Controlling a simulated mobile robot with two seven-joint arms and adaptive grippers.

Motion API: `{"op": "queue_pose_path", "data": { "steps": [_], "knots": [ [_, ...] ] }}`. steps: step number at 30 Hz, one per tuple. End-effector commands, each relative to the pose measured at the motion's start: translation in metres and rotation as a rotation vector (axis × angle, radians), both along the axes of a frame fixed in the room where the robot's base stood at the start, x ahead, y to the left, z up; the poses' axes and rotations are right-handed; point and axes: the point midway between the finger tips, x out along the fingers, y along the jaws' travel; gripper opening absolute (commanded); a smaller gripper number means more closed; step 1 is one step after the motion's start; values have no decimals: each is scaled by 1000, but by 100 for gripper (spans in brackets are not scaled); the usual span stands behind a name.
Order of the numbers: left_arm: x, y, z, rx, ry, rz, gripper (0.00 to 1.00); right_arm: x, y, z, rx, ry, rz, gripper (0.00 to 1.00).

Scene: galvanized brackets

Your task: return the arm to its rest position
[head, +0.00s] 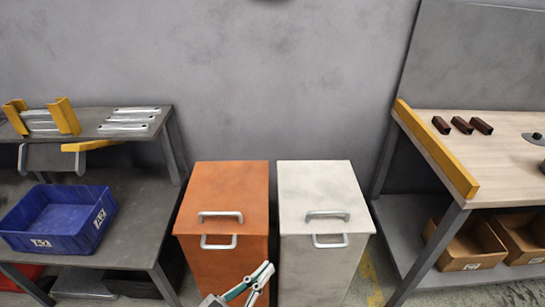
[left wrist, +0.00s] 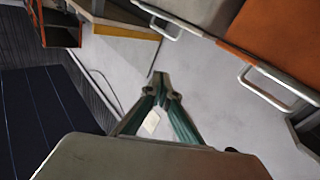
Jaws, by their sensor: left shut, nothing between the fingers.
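My left gripper (head: 262,280) shows at the bottom edge of the head view, in front of the orange cabinet (head: 222,196). Its teal fingers are shut with nothing between them. In the left wrist view the same gripper (left wrist: 162,82) points over the pale floor, its fingertips together. The wrist view also shows cabinet handles (left wrist: 268,92) beyond the fingertips, apart from them. My right gripper is not in view.
A white cabinet (head: 318,186) stands beside the orange one. On the left, a grey bench (head: 95,127) holds galvanized brackets (head: 128,118); a blue crate (head: 60,242) sits on its lower shelf. A wooden-topped workbench (head: 490,160) stands right, with cardboard boxes (head: 470,266) below.

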Motion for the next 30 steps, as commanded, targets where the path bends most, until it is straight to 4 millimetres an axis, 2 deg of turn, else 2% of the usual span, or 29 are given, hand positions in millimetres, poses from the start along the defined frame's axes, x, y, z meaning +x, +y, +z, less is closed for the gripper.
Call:
{"op": "queue_pose_path", "data": {
  "steps": [1,5,8,12,17,19,22,30],
  "knots": [
    [-2,11,17,38,4,44,0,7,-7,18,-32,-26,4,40],
    [-18,47,3,159,86,148,0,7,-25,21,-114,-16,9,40],
    [-40,78,-14,259,169,219,0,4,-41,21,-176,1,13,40],
    [-83,124,-42,401,303,295,0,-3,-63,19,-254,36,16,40],
    [-131,164,-69,525,430,339,0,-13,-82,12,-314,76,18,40],
    [-145,174,-76,556,463,347,0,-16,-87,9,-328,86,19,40],
    [-155,181,-82,578,486,352,0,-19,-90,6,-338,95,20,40],
    [-155,181,-82,579,488,353,0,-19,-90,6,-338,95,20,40]
  ]
}}
